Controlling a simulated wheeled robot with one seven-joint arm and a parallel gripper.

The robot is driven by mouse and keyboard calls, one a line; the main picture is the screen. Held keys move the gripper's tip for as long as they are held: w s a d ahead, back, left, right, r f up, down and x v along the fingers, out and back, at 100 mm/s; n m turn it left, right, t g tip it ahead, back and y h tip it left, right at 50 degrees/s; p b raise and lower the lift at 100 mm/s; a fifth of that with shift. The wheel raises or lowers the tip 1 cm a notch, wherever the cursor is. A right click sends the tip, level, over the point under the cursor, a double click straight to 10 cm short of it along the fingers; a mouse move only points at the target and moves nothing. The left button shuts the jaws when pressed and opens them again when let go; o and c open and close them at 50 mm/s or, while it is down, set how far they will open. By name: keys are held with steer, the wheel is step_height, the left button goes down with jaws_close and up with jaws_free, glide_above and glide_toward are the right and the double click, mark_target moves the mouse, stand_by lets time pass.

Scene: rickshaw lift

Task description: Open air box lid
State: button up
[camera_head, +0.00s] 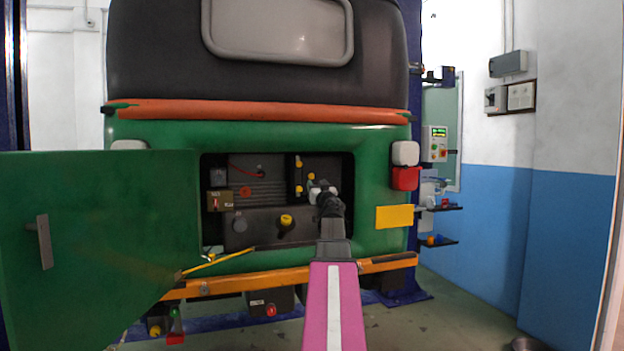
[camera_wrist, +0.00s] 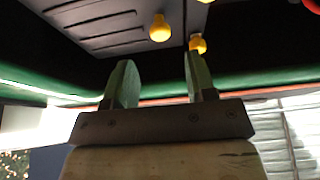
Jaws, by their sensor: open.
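A dark ribbed panel (camera_head: 262,188), which looks like the air box lid, sits inside the open rear compartment of the green rickshaw. Yellow knobs (camera_head: 298,189) line its right side. The ribbed panel (camera_wrist: 95,25) also fills the upper left of the wrist view, with one yellow knob (camera_wrist: 160,30) beside it and another knob (camera_wrist: 198,44) near the right fingertip. My gripper (camera_head: 322,189) is at the right part of the compartment opening, and my arm hides what lies behind it. In the wrist view its two fingers (camera_wrist: 157,76) are apart with nothing between them.
A green hinged door (camera_head: 110,235) stands swung open at the left. An orange bumper (camera_head: 230,285) runs below the opening, and a yellow rod (camera_head: 218,260) slants at its lower left. A red lamp (camera_head: 405,179) is to the right.

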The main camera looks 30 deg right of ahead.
mark_target(312, 176)
steer(key=x, duration=0.7)
jaws_close()
